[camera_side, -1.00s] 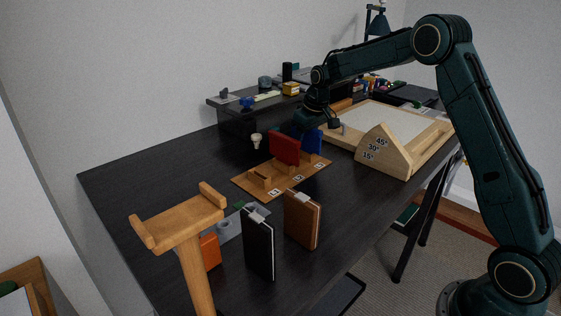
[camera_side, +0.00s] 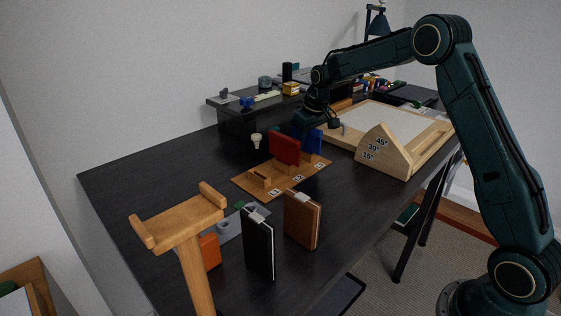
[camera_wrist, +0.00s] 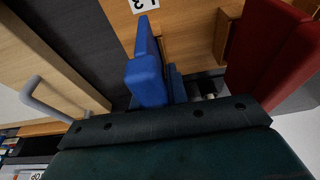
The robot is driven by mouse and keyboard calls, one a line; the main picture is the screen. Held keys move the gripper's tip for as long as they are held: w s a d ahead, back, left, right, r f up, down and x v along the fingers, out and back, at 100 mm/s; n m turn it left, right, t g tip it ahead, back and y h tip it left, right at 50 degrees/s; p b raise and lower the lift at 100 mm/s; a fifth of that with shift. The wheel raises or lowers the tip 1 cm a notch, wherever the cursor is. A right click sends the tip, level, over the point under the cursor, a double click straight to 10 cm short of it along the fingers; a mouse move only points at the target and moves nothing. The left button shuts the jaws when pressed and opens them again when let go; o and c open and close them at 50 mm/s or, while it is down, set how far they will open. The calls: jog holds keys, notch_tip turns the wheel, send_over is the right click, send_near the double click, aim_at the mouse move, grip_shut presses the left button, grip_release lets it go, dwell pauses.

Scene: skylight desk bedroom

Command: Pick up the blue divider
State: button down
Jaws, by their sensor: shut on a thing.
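The blue divider (camera_side: 313,142) stands upright at the far end of a wooden rack (camera_side: 250,187), partly hidden behind the red divider (camera_side: 285,149) in the side view. My gripper (camera_side: 311,126) is over the blue divider's top edge and shut on it. In the wrist view the blue divider (camera_wrist: 147,78) rises close to the dark gripper body, with the red divider (camera_wrist: 278,55) to its right. The fingertips are mostly hidden, and I cannot tell whether the divider's foot still rests in its slot.
A wooden drawing board (camera_side: 400,118) with an angle block (camera_side: 385,153) stands close on the right. A black notebook (camera_side: 258,243) and a brown one (camera_side: 302,219) stand in front. A raised shelf (camera_side: 236,118) lies behind.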

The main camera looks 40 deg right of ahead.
jog(key=shift+r, duration=0.15)
notch_tip(320, 180, up, 20)
jog(key=shift+f, duration=0.2)
dwell(0.5)
jog(key=shift+a, duration=0.15)
dwell(0.7)
